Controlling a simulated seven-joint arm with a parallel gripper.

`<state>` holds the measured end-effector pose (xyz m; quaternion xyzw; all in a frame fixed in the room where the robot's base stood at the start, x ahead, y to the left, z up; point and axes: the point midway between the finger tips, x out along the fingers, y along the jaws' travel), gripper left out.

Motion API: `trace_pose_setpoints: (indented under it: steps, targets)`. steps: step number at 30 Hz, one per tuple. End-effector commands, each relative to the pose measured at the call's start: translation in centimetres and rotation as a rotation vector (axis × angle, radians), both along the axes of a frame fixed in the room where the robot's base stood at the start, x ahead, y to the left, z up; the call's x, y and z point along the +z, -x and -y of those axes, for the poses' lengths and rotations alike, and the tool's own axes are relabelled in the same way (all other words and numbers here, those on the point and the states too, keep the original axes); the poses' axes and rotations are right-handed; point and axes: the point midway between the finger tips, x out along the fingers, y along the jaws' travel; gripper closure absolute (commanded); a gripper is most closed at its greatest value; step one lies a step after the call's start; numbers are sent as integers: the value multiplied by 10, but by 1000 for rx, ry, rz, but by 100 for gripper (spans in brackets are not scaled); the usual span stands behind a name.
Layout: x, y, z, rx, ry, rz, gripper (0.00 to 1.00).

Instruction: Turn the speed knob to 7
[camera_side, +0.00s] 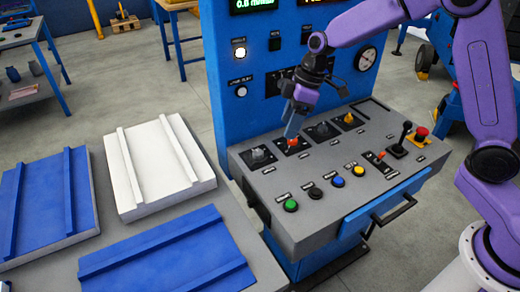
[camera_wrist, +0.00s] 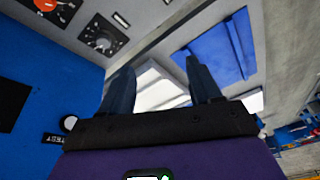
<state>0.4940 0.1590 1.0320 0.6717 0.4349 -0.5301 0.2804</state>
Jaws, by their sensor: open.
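A sloped grey control panel (camera_side: 330,215) carries a back row of knobs on black dial plates. From left to right they are a grey knob (camera_side: 258,156), an orange-red knob (camera_side: 293,143), a dark grey knob (camera_side: 322,128) and a yellow knob (camera_side: 348,118). Their labels are too small to read, so I cannot tell which is the speed knob. My gripper (camera_side: 290,131) points down near the orange-red knob, partly overlapping it. In the wrist view my gripper (camera_wrist: 158,80) is open with nothing between its fingers. The orange-red knob (camera_wrist: 43,5) and the grey knob (camera_wrist: 102,40) are at upper left, outside the fingers.
A front row holds green (camera_side: 290,205), black (camera_side: 315,193), blue (camera_side: 338,181) and yellow (camera_side: 358,170) buttons. A joystick (camera_side: 402,137) and a red mushroom button (camera_side: 421,132) stand at right. A blue upright panel (camera_side: 225,70) rises behind. A table with white (camera_side: 160,165) and blue panels is at left.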

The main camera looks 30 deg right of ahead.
Motion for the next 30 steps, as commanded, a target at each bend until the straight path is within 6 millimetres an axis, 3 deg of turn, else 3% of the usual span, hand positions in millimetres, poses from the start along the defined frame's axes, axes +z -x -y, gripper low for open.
trace_pose_setpoints:
  steps: [1,6,12,22,30]
  targets:
    - [-8,-18,5,-11,-8,9,37]
    - [-29,-71,24,-26,-36,59,37]
    - [-48,-109,48,-40,-50,108,37]
    - [-67,-123,53,-43,-53,125,37]
    - [-111,-131,37,-42,-53,123,37]
